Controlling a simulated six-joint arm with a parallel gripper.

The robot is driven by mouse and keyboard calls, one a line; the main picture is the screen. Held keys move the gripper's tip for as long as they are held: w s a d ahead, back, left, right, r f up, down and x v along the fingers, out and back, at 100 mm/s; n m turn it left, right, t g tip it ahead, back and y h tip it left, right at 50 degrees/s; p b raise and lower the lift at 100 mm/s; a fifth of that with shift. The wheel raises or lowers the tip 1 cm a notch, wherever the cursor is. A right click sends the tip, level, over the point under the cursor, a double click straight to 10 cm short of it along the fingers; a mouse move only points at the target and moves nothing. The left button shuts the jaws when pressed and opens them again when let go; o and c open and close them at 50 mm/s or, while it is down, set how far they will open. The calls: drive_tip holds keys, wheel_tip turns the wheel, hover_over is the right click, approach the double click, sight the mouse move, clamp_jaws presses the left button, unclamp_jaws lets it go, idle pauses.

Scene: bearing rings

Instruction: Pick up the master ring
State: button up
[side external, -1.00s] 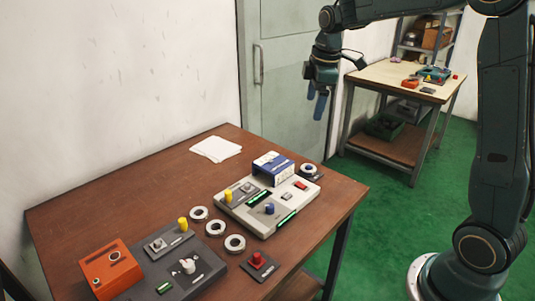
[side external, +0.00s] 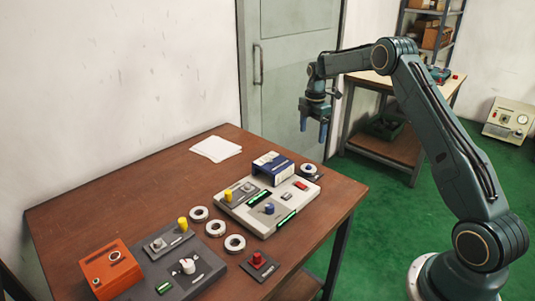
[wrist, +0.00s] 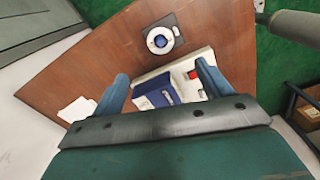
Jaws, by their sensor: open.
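A light metal ring (side external: 308,168) sits on a small dark base at the far right end of the table, around a blue centre. It also shows in the wrist view (wrist: 151,43). It stands apart from the other rings, and I take it for the master ring; I cannot read a label. My gripper (side external: 313,133) is open and empty, pointing down, above the far right end of the table. In the wrist view my gripper (wrist: 163,71) has its fingers spread wide, with the ring beyond the fingertips. Nothing is between the fingers at their height.
Three loose rings (side external: 198,213) (side external: 215,229) (side external: 235,243) lie mid-table. A blue and white box (side external: 273,167) stands close to the ring on a pale panel (side external: 245,214). An orange box (side external: 107,270) and a grey panel (side external: 178,275) are at the near left. White paper (side external: 215,149) lies at the back.

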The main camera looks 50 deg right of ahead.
drive_tip(key=shift+d+f, duration=0.1)
drive_tip(key=shift+f, duration=0.1)
hover_over(309, 166)
drive_tip(key=shift+w+d+f, duration=0.1)
drive_tip(key=shift+f, duration=2.05)
drive_tip(key=shift+w+d+f, duration=0.1)
drive_tip(key=shift+f, duration=2)
drive_tip(key=shift+a+f, duration=0.15)
drive_tip(key=shift+f, duration=2.4)
drive_tip(key=c, duration=1.2)
